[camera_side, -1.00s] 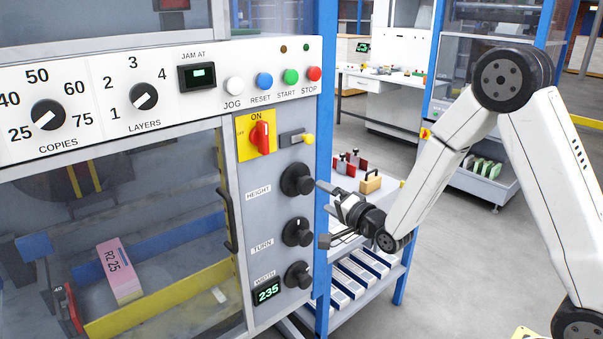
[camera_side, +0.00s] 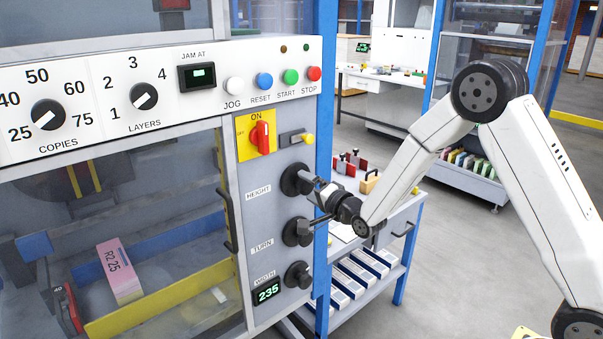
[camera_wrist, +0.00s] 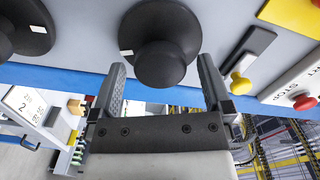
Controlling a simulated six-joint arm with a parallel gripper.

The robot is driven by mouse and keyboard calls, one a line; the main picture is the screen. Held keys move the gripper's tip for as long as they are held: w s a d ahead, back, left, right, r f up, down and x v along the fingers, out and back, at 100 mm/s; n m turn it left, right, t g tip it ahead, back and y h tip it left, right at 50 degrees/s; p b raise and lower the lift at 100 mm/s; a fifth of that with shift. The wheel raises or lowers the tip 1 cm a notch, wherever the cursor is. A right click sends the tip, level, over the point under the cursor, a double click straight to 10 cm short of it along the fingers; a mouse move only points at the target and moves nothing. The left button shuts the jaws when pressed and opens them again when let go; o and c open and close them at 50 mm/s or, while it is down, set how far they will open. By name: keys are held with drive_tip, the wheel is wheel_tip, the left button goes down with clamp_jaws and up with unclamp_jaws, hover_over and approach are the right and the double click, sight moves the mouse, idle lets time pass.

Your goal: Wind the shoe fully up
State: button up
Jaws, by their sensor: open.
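The black HEIGHT knob (camera_side: 294,180) is on the grey panel, above the TURN knob (camera_side: 296,232). My gripper (camera_side: 314,200) is in front of these knobs, its fingers pointing at the panel. In the wrist view my gripper (camera_wrist: 161,66) is open, with one finger on each side of the HEIGHT knob (camera_wrist: 160,62); I cannot tell if they touch it. The TURN knob shows at the left there (camera_wrist: 25,28). Behind the window a pink bundle (camera_side: 119,270) marked R2 25 lies between blue and yellow rails. I cannot make out the shoe for certain.
The WIDTH knob (camera_side: 298,276) is below, beside a display (camera_side: 268,291) reading 235. A yellow knob (camera_side: 307,138) and the red ON switch (camera_side: 260,135) sit above. A blue post (camera_side: 323,120) edges the panel. A cart (camera_side: 385,235) stands behind my gripper.

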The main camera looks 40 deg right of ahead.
drive_tip(key=shift+w, duration=0.8)
drive_tip(key=c, duration=1.2)
